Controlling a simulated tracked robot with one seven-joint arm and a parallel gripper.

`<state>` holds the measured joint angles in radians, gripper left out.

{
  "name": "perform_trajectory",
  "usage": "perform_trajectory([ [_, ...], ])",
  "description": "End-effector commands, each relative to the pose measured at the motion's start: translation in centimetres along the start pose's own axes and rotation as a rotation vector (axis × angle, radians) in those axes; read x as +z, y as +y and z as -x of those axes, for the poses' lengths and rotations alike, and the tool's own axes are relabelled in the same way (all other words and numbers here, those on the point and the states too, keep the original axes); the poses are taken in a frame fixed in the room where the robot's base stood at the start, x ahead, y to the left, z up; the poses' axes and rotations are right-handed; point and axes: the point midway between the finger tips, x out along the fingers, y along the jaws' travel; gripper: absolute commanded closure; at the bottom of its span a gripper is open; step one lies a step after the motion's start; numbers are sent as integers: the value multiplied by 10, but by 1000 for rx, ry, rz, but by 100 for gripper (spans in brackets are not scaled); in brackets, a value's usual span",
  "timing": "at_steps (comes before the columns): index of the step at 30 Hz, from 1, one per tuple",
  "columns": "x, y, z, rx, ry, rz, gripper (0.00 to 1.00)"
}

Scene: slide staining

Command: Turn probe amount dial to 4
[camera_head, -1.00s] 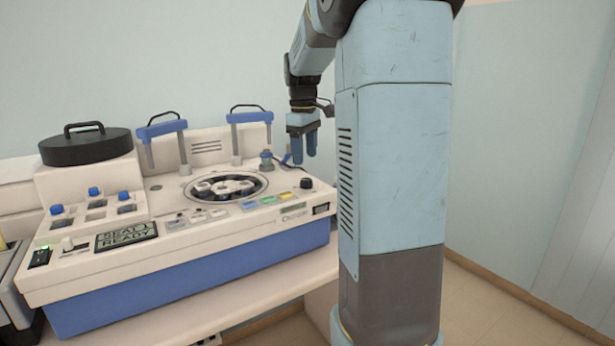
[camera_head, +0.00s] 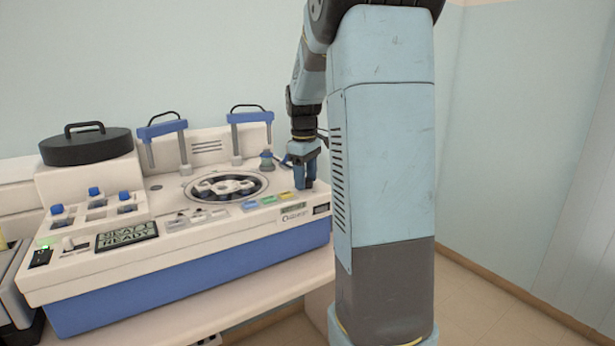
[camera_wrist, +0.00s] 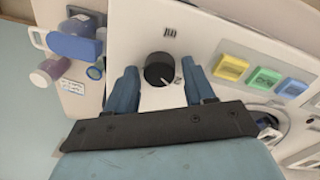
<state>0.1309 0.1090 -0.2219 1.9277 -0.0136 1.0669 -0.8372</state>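A round black dial (camera_wrist: 159,69) with a light pointer mark sits on the white panel of the staining machine (camera_head: 180,250). The pointer mark faces the lower right in the wrist view. Its scale numbers cannot be read. My gripper (camera_head: 304,184) is down at the panel's right end in the head view, where it hides the dial. In the wrist view my gripper (camera_wrist: 160,80) is open, with one blue finger on each side of the dial. Gaps show between the fingers and the dial, so it is not gripped.
Yellow (camera_wrist: 230,67), green (camera_wrist: 264,79) and blue (camera_wrist: 291,88) buttons lie right of the dial in the wrist view. The round carousel (camera_head: 228,187) lies left of my gripper in the head view.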

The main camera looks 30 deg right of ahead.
Motion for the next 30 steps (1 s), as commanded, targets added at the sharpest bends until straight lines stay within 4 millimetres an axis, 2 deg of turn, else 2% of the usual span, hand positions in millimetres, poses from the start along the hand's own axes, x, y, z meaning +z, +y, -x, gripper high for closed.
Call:
perform_trajectory([
  [2,0,0,0,0,0,0,55],
  [14,0,1,0,0,0,-1,93],
  [15,3,6,0,1,-1,-2,93],
  [23,2,3,0,2,-2,-39,93],
  [30,1,3,0,2,-9,-171,93],
])
